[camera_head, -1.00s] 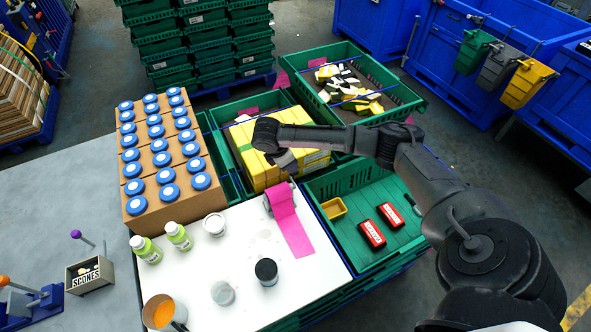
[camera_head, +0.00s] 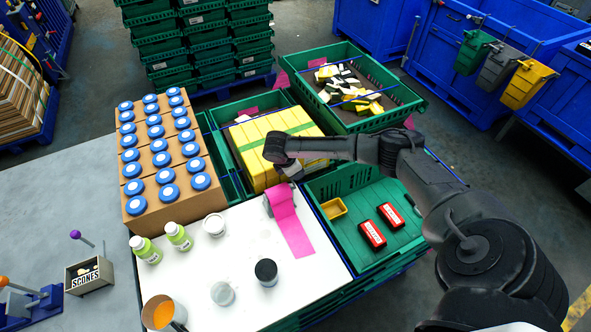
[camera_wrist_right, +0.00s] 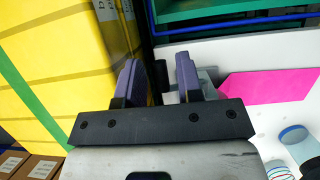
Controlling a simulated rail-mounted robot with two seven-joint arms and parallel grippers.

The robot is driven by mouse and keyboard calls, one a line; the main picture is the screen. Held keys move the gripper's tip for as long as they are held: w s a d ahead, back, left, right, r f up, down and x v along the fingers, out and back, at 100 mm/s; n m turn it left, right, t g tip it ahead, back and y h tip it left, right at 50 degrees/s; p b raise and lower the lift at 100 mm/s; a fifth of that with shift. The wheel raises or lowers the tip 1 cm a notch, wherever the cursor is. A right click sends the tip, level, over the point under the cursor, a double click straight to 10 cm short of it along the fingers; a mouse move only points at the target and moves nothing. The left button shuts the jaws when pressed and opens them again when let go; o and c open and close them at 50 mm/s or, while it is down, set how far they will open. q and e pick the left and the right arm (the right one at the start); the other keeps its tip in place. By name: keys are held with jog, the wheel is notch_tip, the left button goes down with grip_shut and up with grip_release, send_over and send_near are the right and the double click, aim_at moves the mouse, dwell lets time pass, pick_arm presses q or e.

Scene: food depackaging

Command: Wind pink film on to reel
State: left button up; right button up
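The pink film (camera_head: 291,222) lies as a flat strip across the white table top (camera_head: 318,268). Its upper end meets a small grey reel (camera_head: 267,205) at the table's back edge. The film also shows in the right wrist view (camera_wrist_right: 268,85), to the right of my fingers. My left gripper is not in view.
Yellow packs (camera_head: 252,143) in a green crate stand right behind the reel. A green crate (camera_head: 350,237) with red packs and a yellow tray is to the right. Bottles (camera_head: 147,250), jars (camera_head: 266,271) and an orange-filled cup (camera_head: 160,312) stand on the table.

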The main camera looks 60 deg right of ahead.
grip_shut()
jog(key=shift+r+p, duration=0.2)
jog(key=shift+p, duration=0.25)
jog(key=s+t+h+p, duration=0.1)
jog(key=t+h+p, duration=0.1)
jog(key=p, duration=0.1)
jog(key=s+a+r+m+t+h+p, duration=0.1)
jog(key=t+h+p, duration=0.1)
jog(key=t+p, duration=0.1)
jog(key=s+a+m+t+h+p, duration=0.1)
jog(key=t+h+p, duration=0.1)
jog(key=t+p, duration=0.1)
jog(key=shift+s+a+r+p, duration=0.25)
jog(key=shift+s+r+p, duration=0.15)
jog(key=shift+p, duration=0.1)
jog(key=shift+t+h, duration=0.3)
jog(key=shift+o, duration=0.8)
grip_release()
